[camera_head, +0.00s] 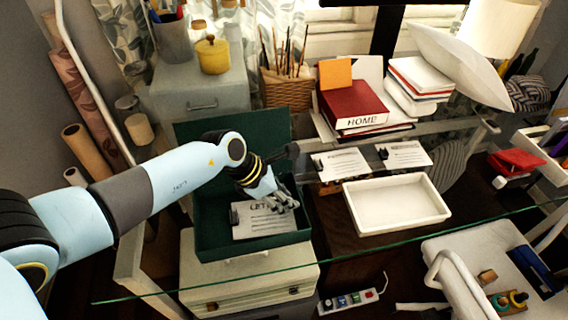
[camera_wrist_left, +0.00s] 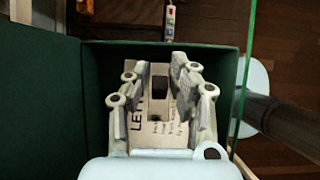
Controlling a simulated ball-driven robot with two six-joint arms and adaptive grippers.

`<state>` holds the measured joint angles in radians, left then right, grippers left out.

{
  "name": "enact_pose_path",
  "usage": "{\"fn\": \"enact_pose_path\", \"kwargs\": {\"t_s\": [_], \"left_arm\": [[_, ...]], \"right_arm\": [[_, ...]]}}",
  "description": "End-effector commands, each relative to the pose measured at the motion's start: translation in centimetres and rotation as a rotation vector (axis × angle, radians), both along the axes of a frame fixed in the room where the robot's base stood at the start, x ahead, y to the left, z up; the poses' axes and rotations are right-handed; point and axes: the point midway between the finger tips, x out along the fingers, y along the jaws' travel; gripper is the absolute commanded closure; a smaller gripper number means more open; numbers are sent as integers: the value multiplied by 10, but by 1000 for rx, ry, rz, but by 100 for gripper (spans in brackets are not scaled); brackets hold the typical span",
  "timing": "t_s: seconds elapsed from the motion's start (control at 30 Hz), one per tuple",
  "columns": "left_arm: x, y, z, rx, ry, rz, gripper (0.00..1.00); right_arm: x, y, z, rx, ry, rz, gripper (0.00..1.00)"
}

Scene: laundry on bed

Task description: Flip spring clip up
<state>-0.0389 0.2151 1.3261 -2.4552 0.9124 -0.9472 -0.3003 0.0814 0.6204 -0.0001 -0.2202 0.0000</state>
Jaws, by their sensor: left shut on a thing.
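A white letter card (camera_head: 262,221) with printed lines lies inside an open green box (camera_head: 205,241). The clip is not clearly visible there. My right gripper is not in view.
Two more cards with black clips (camera_head: 342,163) (camera_head: 403,154) lie on the glass desk behind an empty white tray (camera_head: 357,212). A red book (camera_head: 352,102) and a pencil basket (camera_head: 286,92) stand at the back. The box lid (camera_head: 190,133) stands open behind my arm.

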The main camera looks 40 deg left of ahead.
Motion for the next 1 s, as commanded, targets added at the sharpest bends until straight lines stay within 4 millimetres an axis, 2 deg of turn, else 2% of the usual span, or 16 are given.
{"fn": "enact_pose_path", "kwargs": {"t_s": [0.13,0.17,0.27,0.53,0.67,0.77,1.0], "left_arm": [[0,0,0,-1,-1,0,100],[0,0,0,-1,-1,0,76],[0,0,0,-1,-1,0,63],[0,0,0,-1,-1,0,62],[-4,4,8,1,-1,0,62],[-10,10,21,3,-2,-1,62],[-33,28,67,5,-2,-3,62]], "right_arm": [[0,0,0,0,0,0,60],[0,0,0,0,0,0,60],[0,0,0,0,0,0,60],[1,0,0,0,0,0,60],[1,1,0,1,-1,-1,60],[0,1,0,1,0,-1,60],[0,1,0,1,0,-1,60]]}}
